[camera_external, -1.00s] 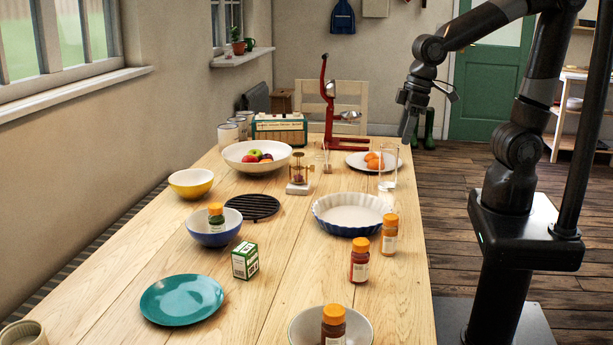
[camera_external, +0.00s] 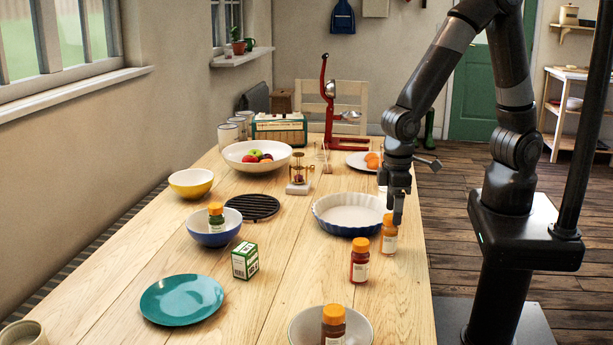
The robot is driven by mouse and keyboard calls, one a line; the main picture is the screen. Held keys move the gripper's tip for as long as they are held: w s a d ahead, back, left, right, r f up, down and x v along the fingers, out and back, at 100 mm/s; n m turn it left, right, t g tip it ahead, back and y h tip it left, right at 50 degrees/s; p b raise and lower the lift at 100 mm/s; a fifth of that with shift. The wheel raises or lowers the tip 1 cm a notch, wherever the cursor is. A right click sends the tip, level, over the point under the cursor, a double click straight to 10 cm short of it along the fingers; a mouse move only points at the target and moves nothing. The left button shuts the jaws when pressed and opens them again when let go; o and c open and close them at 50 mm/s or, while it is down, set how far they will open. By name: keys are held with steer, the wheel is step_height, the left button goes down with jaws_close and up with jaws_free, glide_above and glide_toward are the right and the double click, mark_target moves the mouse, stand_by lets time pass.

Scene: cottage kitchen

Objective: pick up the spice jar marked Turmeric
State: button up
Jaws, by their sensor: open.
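Several spice jars with orange lids are in view, and their labels are too small to read. One amber jar (camera_external: 389,236) stands on the table beside the fluted pie dish, with my gripper (camera_external: 397,218) right at its top. My gripper is open and points down; I cannot tell whether its fingers are around the lid or in front of it. A red-brown jar (camera_external: 359,262) stands nearer on the table. A dark brown jar (camera_external: 333,326) is in the white bowl at the front. A green jar (camera_external: 216,218) is in the blue bowl. I cannot tell which is Turmeric.
The fluted dish (camera_external: 347,226) is just left of my gripper. A blue bowl (camera_external: 214,239), a green box (camera_external: 245,261) and a teal plate (camera_external: 182,300) stand on the left. The table's middle front is clear.

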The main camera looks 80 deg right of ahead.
mark_target(389, 235)
steer(key=shift+w+f, duration=0.15)
steer(key=shift+f, duration=1.35)
steer(key=shift+w+f, duration=0.1)
steer(key=shift+f, duration=1.35)
steer(key=shift+c, duration=0.3)
steer(key=c, duration=1.1)
